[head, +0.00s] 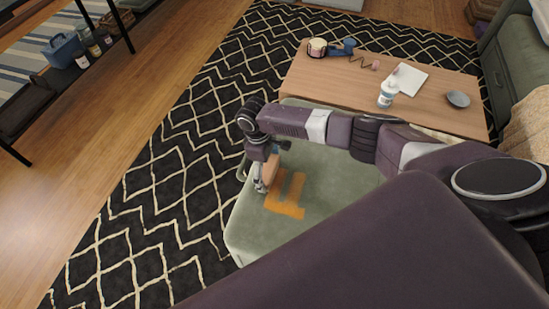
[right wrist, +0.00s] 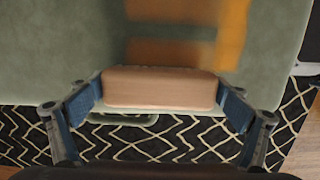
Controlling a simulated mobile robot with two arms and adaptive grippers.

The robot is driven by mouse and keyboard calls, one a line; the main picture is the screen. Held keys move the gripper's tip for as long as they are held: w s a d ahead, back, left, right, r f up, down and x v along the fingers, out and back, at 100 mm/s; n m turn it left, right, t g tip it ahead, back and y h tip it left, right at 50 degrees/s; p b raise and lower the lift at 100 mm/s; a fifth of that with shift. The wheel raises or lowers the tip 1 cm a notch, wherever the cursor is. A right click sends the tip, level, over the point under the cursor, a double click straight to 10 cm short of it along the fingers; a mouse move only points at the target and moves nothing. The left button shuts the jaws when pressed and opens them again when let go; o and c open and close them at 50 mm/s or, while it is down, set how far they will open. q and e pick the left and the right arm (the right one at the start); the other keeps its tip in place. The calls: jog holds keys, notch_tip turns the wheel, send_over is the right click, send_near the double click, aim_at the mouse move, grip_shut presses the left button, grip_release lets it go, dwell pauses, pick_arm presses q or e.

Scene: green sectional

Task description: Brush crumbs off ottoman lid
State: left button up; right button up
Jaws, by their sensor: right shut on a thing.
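The green ottoman (head: 330,170) stands on the patterned rug, its lid flat under my right arm. Orange crumb marks (head: 290,188) lie on the lid in joined bands; they also show in the right wrist view (right wrist: 232,35). My right gripper (head: 263,183) is over the lid near its left edge. It is shut on a brush with a tan wooden block (right wrist: 160,87), held across between both fingers. The brush is beside the left part of the orange marks. Its bristles are hidden, so I cannot tell whether they touch the lid. My left gripper is not in view.
A wooden coffee table (head: 448,105) stands just beyond the ottoman, holding a mug (head: 317,48), a white bottle (head: 388,93), a notebook (head: 408,78) and a grey dish (head: 458,99). A green sofa (head: 512,60) is at the right. The rug (head: 170,170) at the left is clear.

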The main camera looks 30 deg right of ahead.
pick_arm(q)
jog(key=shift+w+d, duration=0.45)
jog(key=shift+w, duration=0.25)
pick_arm(e)
jog(key=shift+f, duration=0.1)
jog(key=s+d+p, duration=0.1)
jog(key=p, duration=0.1)
jog(key=shift+s+d+p, duration=0.25)
jog(key=shift+s+p, duration=0.1)
jog(key=shift+s+d+r+p, duration=0.25)
jog(key=shift+s+d+p, duration=0.45)
jog(key=shift+p, duration=0.2)
jog(key=shift+s+d+p, duration=0.45)
jog(key=shift+s+p, duration=0.1)
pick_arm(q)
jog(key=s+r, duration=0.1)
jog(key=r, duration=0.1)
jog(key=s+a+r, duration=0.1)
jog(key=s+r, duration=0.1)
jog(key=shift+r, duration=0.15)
pick_arm(e)
jog(key=shift+s+d+f, duration=0.15)
